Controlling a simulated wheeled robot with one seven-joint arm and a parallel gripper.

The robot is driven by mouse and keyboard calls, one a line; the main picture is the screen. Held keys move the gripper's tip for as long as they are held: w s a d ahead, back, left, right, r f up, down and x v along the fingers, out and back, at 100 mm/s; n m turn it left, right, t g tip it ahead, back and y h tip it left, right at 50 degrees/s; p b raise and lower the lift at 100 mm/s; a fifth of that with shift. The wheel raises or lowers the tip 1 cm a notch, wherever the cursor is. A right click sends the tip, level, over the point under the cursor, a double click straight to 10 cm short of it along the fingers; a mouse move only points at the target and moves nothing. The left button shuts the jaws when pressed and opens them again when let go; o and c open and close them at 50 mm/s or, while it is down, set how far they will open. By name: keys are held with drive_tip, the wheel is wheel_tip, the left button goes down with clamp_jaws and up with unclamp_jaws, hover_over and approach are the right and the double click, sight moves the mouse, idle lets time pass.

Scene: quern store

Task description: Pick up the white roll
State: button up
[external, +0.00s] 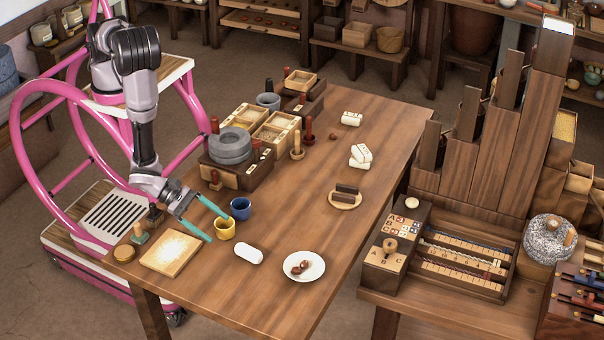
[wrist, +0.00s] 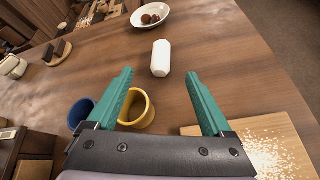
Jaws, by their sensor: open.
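The white roll (external: 249,253) is a small plain cylinder with rounded ends, lying on the wooden table (external: 330,245) between the yellow cup and the white plate. In the wrist view the white roll (wrist: 161,58) lies beyond my fingertips, roughly midway between them. My gripper (external: 218,224) has teal fingers, spread apart and empty, above the table's left end; it also shows in the wrist view (wrist: 160,75). The roll is apart from both fingers, and nothing hides it.
A yellow cup (external: 225,229) and a blue cup (external: 240,208) stand close to my fingers. A board with pale grains (external: 175,252) lies to the left. A white plate (external: 304,266) with brown pieces sits right of the roll. White blocks (external: 360,156) lie farther back. The table's middle is mostly clear.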

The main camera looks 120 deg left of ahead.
sight(244, 248)
drive_tip(key=x, duration=1)
drive_tip(key=shift+w+d+f, duration=0.1)
drive_tip(key=shift+w+f, duration=0.05)
drive_tip(key=shift+w, duration=0.1)
clamp_jaws()
